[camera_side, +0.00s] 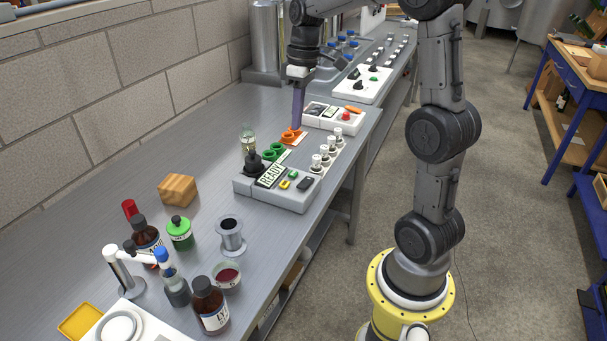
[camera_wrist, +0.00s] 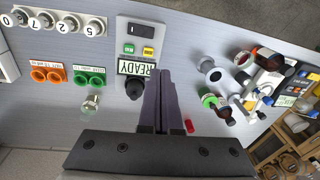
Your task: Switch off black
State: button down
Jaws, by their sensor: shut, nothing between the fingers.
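The grey control box (camera_side: 244,187) carries a black rocker switch (camera_side: 306,184) at its front right corner and a black knob (camera_side: 254,166) at its back left. The wrist view also shows the rocker (camera_wrist: 141,30) and the knob (camera_wrist: 134,89). Which way the rocker is tipped is too small to tell. A green button (camera_side: 293,174), a yellow button (camera_side: 285,185) and a READY plate (camera_side: 271,174) sit between them. My gripper (camera_side: 297,127) is shut and empty, with purple fingers pointing down. In the side view it overlaps the orange rings, clear of the rocker.
Orange rings (camera_side: 291,136), green rings (camera_side: 273,151) and a row of white numbered knobs (camera_side: 326,152) lie beside the box. A small clear bottle (camera_side: 247,137) stands behind. Bottles and a wooden block (camera_side: 178,189) stand at front left. Bare bench lies left of the box.

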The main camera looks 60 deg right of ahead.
aim_at(304, 184)
jog(key=shift+m+g+y, duration=0.3)
jog(key=shift+m, duration=0.3)
jog(key=d+f, duration=0.1)
jog(key=d, duration=0.1)
jog(key=d+f, duration=0.1)
jog(key=f, duration=0.1)
jog(key=shift+s+d+f, duration=0.1)
jog(key=shift+s+d, duration=0.25)
jog(key=shift+s, duration=0.05)
jog(key=f, duration=0.4)
jog(key=a+f, duration=0.1)
jog(key=f, duration=0.4)
jog(key=a+f, duration=0.1)
jog(key=f, duration=0.4)
jog(key=shift+a, duration=0.15)
jog(key=shift+r, duration=0.1)
jog(key=shift+s+a+f+h, duration=0.1)
jog(key=shift+f+h, duration=0.25)
jog(key=shift+h, duration=0.05)
